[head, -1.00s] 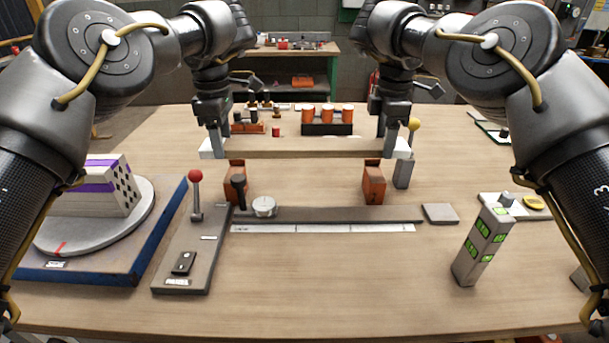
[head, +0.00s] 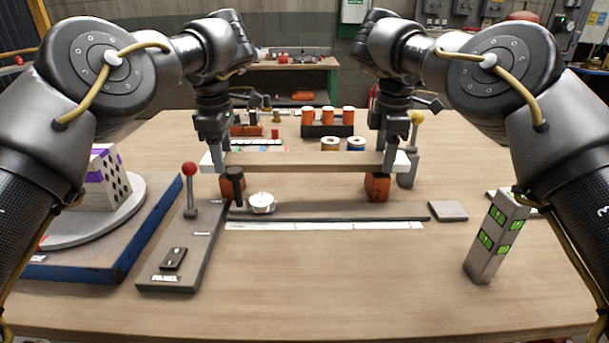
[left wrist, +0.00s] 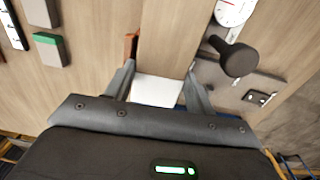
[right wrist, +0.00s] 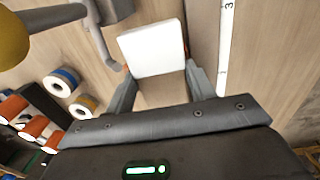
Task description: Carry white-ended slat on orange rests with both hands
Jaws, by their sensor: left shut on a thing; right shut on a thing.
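The slat (head: 300,162) is a long wooden bar with white ends, roughly level across the middle of the head view. My left gripper (head: 222,160) is shut on it near its left end; that white end shows in the left wrist view (left wrist: 157,90). My right gripper (head: 390,160) is shut on it near its right end, and that white end shows in the right wrist view (right wrist: 152,48). The right orange rest (head: 377,188) shows below the slat. The left orange rest (head: 226,188) is partly hidden by a black knob. I cannot tell whether the slat touches the rests.
A red-balled lever (head: 190,170) on a grey panel, a dial (head: 262,203) and a white ruler strip (head: 320,226) lie in front. A grey post with green marks (head: 497,235) stands right. A yellow-balled post (head: 415,130) is close behind the right end.

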